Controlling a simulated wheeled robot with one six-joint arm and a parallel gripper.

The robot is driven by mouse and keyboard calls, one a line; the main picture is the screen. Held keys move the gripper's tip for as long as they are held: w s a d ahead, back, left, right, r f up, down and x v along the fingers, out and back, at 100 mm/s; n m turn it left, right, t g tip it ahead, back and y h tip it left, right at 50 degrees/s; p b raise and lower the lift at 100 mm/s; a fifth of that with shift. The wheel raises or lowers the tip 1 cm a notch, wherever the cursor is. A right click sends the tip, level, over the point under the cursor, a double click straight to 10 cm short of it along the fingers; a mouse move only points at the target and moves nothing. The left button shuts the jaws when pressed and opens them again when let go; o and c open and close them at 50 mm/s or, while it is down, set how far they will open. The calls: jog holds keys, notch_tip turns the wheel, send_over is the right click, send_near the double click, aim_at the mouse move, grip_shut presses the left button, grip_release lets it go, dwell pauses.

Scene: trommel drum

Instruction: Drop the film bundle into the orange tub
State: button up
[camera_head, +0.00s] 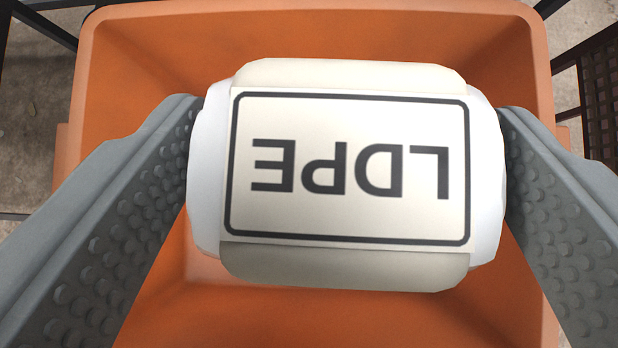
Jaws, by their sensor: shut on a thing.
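The film bundle (350,215) is a white roll with a beige band and an upside-down "LDPE" label. My gripper (348,170) is shut on it, with one grey studded finger at its left end and the other at its right end. The orange tub (170,60) lies behind and below the bundle in this view. The bundle appears over the tub's opening, and its height above the tub floor cannot be told. The bundle hides the middle of the tub's inside, and what I see of the inside looks empty.
A dark mesh panel (602,95) stands to the right of the tub. Dark bars (45,22) cross the upper left corner. Grey concrete floor (35,110) shows at the left.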

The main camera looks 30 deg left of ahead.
jog(key=shift+f, duration=1.6)
jog(key=o, duration=1)
jog(key=v, duration=1.7)
jog(key=shift+s+r, duration=0.15)
jog(key=shift+r, duration=0.05)
